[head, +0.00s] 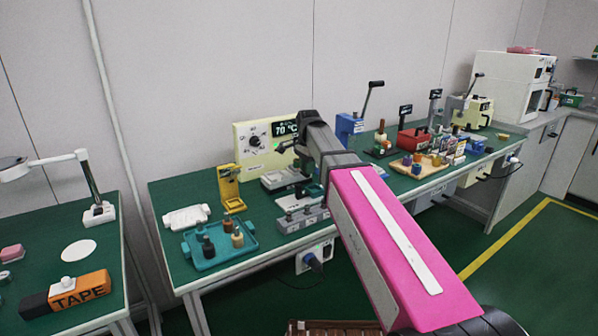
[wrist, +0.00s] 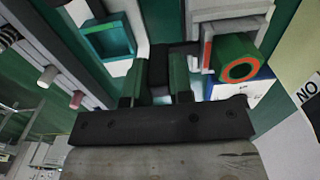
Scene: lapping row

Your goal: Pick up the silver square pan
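In the head view, a grey, silver-looking square piece (head: 283,179) sits on the green bench in front of the cream box reading 70 °C. I take it for the silver square pan, but it is small and partly hidden by my arm. My gripper (wrist: 160,62) shows in the wrist view with its two dark green fingers apart and a gap between them. A dark shape lies beyond the gap; I cannot tell what it is. In the head view my arm reaches over the bench beside the grey piece, and the fingertips are hard to make out.
The cream box (head: 266,137) stands behind. A yellow stand (head: 229,187), a teal tray (head: 213,262) with small bottles and a grey block (head: 302,217) with knobs are close by. A green cylinder with an orange ring (wrist: 238,69) is right of the fingers in the wrist view.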

